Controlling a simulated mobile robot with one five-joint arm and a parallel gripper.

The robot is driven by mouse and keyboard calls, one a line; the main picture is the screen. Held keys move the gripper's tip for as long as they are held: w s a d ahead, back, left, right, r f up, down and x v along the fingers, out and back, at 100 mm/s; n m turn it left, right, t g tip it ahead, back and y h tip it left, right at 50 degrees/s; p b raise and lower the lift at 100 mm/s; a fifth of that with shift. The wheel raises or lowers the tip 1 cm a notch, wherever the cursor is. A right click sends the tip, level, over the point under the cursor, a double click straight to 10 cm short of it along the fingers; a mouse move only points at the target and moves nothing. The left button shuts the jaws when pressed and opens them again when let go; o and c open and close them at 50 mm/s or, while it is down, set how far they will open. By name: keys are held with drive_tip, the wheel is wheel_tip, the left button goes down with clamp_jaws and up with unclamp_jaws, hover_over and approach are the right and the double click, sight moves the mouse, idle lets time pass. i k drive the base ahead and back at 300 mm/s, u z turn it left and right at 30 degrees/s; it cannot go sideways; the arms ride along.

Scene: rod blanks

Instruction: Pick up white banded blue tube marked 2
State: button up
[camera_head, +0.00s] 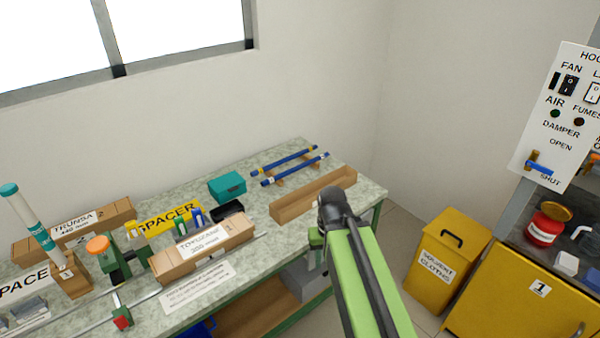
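Two blue tubes lie side by side and slanted on small wooden supports at the back of the bench. The nearer blue tube (294,170) has pale bands near its ends that look white. The farther blue tube (284,161) has bands that look yellowish at its ends. I cannot read a number on either tube. My green and black arm rises from the bottom of the view to a dark joint, to the right of and nearer than the tubes. My gripper's fingers do not show. Nothing of the arm touches the tubes.
A long open wooden tray (300,205) lies in front of the tubes. A teal box (227,187) and a black bin (228,212) stand to their left. A labelled wooden box (205,251) is nearer. A yellow bin (446,262) stands on the floor at right.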

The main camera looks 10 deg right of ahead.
sight(269, 180)
drive_tip(key=u, duration=0.1)
drive_tip(key=i, duration=0.9)
drive_tip(key=u, duration=0.4)
drive_tip(key=k, duration=0.1)
drive_tip(key=u, duration=2.9)
drive_tip(key=k, duration=1.2)
drive_tip(key=z, duration=0.85)
drive_tip(key=i, duration=0.5)
drive_tip(key=u, duration=0.1)
